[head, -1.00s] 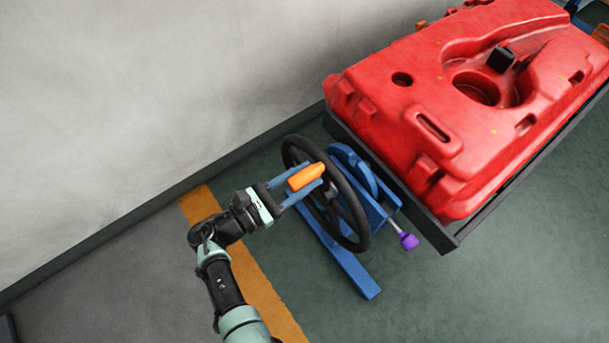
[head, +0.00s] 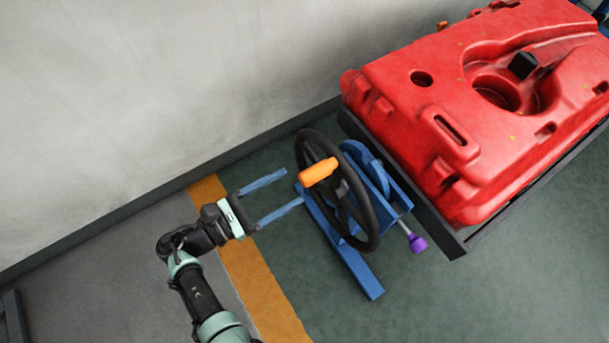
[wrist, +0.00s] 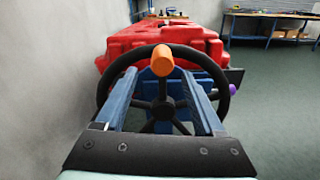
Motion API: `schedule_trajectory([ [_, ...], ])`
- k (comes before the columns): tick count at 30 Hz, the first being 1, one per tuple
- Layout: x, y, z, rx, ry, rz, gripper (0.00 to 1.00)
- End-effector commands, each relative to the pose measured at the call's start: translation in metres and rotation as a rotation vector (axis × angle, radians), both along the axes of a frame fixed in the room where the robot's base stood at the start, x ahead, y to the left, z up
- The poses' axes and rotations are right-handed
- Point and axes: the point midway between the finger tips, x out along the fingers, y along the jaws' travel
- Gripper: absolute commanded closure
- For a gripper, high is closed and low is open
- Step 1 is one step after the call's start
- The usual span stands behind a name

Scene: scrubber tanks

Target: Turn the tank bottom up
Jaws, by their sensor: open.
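The red tank (head: 400,125) lies in a dark frame (head: 462,248) at the right. The face with a round recess and a black cap (head: 523,65) is up; its underside is hidden. A black handwheel (head: 370,225) with an orange handle (head: 318,172) stands on a blue stand at the tank's near end. The orange handle is at the top of the wheel, also in the wrist view (wrist: 163,57). My gripper (head: 294,186) is open and empty, its blue fingers pointing at the wheel, short of the handle and apart from it.
A purple knob (head: 417,243) on a rod sticks out beside the wheel stand (head: 345,255). A grey wall runs along the left. A workbench (wrist: 275,28) stands far back right in the wrist view. The green floor at the right is clear.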

Motion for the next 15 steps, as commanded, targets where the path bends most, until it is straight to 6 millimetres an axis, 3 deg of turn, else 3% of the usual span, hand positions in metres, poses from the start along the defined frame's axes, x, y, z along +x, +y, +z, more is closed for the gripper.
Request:
schedule_trajectory([
  [6, -0.022, 0.032, -0.001, 0.002, -0.001, 0.004, 0.3],
  [15, -0.03, 0.043, 0.0, 0.001, 0.0, 0.0, 0.3],
])
